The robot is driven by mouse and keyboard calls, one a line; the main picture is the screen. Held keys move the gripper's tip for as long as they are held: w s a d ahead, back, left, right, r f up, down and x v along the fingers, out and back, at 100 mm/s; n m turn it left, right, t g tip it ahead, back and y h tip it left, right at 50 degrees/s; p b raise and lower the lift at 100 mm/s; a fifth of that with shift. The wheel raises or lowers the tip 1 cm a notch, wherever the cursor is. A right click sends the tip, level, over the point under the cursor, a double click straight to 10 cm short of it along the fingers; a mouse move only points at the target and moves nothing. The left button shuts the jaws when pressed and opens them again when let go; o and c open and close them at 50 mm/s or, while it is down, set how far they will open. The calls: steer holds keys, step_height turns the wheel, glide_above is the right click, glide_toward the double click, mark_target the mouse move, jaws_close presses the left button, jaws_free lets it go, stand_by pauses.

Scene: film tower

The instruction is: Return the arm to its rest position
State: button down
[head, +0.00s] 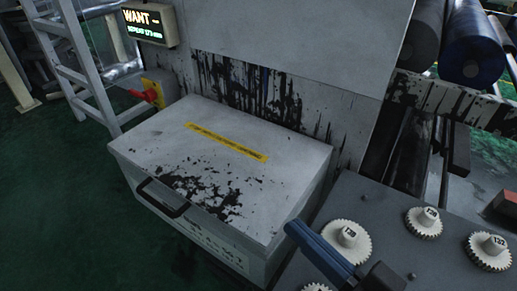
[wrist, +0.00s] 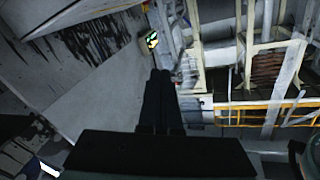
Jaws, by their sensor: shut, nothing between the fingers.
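My gripper (wrist: 160,76) shows in the wrist view as two dark fingers pressed together, shut and empty. It points away from the camera, with a grey machine wall at its left and railings at its right. Nothing touches the fingertips in that view. In the head view a blue bar with a dark end juts in at the bottom right, over the grey gear table (head: 390,210); it may be part of my arm, but I cannot tell. The gripper's fingers cannot be made out in the head view.
A grey lidded chest (head: 155,150) with black stains stands in the middle. White gears (head: 347,240) sit on the table. A lit display (head: 142,22) and a ladder (head: 88,65) are at upper left. Dark rollers (head: 472,45) are at upper right. The green floor (head: 70,210) at left is clear.

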steer(key=w+a+r+m+t+h, duration=0.1)
steer(key=w+r+t+h, duration=0.3)
steer(key=r, duration=0.4)
steer(key=w+a+r+t+h, duration=0.2)
steer(key=w+r+h, duration=0.1)
steer(key=w+r, duration=0.5)
steer(key=s+a+r+m+t+h, duration=0.1)
steer(key=s+a+r+t+h, duration=0.3)
steer(key=r, duration=0.6)
steer(key=s+d+r+m+t, duration=0.1)
steer(key=s+r+t, duration=0.3)
steer(key=r, duration=0.5)
step_height(320, 180, up, 22)
steer(key=s+p, duration=0.1)
steer(key=p, duration=2)
steer(key=shift+s+g+h, duration=0.3)
steer(key=shift+s+g, duration=0.1)
steer(key=shift+a, duration=0.1)
